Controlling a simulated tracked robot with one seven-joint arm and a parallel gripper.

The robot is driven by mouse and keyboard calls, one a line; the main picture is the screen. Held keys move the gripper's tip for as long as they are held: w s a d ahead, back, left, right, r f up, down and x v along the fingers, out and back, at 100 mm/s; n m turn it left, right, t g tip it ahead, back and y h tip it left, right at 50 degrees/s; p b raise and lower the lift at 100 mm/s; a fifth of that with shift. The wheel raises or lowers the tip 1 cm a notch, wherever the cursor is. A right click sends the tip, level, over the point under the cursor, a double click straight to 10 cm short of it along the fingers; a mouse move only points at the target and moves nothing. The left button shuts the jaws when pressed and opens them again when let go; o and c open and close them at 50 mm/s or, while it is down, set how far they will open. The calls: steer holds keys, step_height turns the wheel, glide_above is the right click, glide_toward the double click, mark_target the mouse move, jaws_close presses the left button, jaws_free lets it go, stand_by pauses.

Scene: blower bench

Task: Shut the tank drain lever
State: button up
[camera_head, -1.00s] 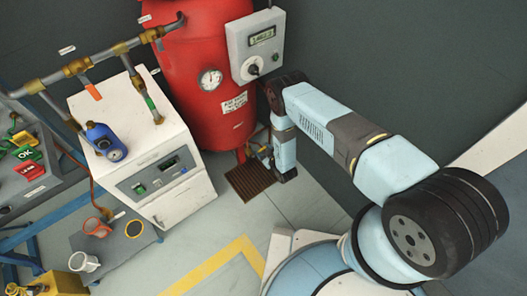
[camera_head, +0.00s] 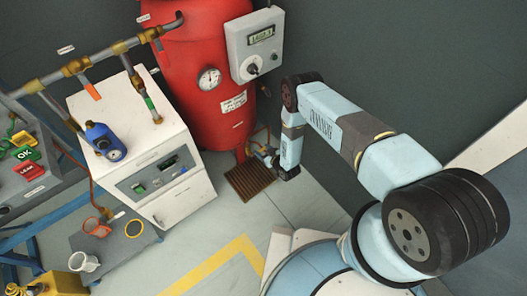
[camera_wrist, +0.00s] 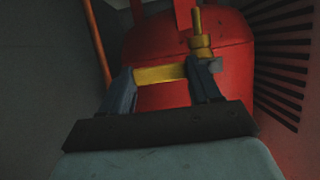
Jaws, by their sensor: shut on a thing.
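The yellow drain lever (camera_wrist: 158,74) lies crosswise between the two fingers of my gripper (camera_wrist: 164,80) in the wrist view. My gripper is shut on it. The brass drain valve (camera_wrist: 200,45) stands beside the right finger, partly hidden by it. The red tank (camera_wrist: 150,45) is behind them. In the head view, my gripper (camera_head: 271,160) is low beside the foot of the red tank (camera_head: 205,80); the lever is too small and too covered there to judge its angle.
A brown floor grate (camera_head: 250,180) lies below the tank. A grey control box (camera_head: 255,45) is fixed to the tank above my arm. A white cabinet (camera_head: 150,150) stands to the left.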

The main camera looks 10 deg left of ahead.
steer(key=o, duration=1.5)
steer(key=shift+d, duration=0.1)
steer(key=v, duration=1.3)
steer(key=shift+s+d+r, duration=0.2)
